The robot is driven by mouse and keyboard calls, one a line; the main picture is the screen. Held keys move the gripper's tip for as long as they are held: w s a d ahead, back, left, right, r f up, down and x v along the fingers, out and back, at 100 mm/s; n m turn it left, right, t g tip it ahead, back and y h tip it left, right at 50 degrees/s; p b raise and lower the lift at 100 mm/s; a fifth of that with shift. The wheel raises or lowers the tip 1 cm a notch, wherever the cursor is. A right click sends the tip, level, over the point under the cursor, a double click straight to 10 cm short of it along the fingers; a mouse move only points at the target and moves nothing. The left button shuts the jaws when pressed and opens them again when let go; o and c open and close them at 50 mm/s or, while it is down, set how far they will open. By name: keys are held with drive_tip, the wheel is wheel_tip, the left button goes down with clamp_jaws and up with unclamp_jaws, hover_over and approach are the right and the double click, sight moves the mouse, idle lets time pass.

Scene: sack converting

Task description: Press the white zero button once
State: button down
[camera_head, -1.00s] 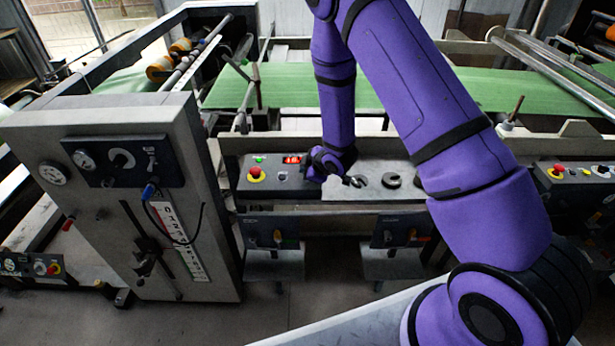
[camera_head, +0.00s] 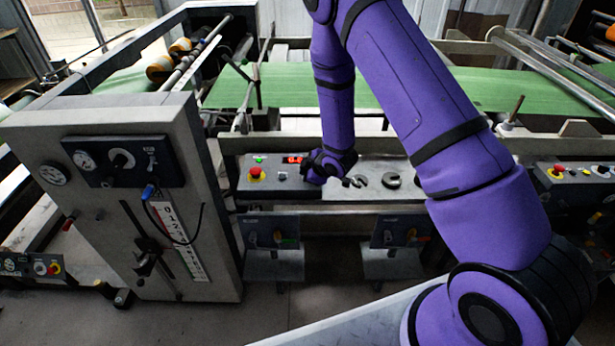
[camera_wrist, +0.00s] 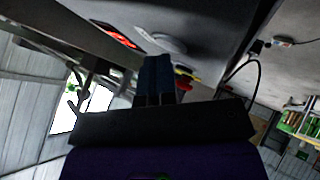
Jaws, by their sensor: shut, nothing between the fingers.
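A pale round button (camera_wrist: 163,42), which looks like the white zero button, shows just beyond the fingertips. I cannot tell whether the fingers touch it. In the head view I cannot make out this button near my gripper. A red lit display (camera_head: 294,160) sits behind the gripper; it also shows in the wrist view (camera_wrist: 115,35).
A red stop button on a yellow base (camera_head: 255,174) is left of the gripper. Dark C-shaped parts (camera_head: 391,181) lie on the panel to the right. A tall grey cabinet with gauges (camera_head: 130,200) stands at the left. Green sheet (camera_head: 285,88) runs behind the panel.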

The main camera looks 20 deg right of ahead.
drive_tip(key=shift+r, duration=0.85)
drive_tip(key=shift+r, duration=2.5)
drive_tip(key=shift+r, duration=0.1)
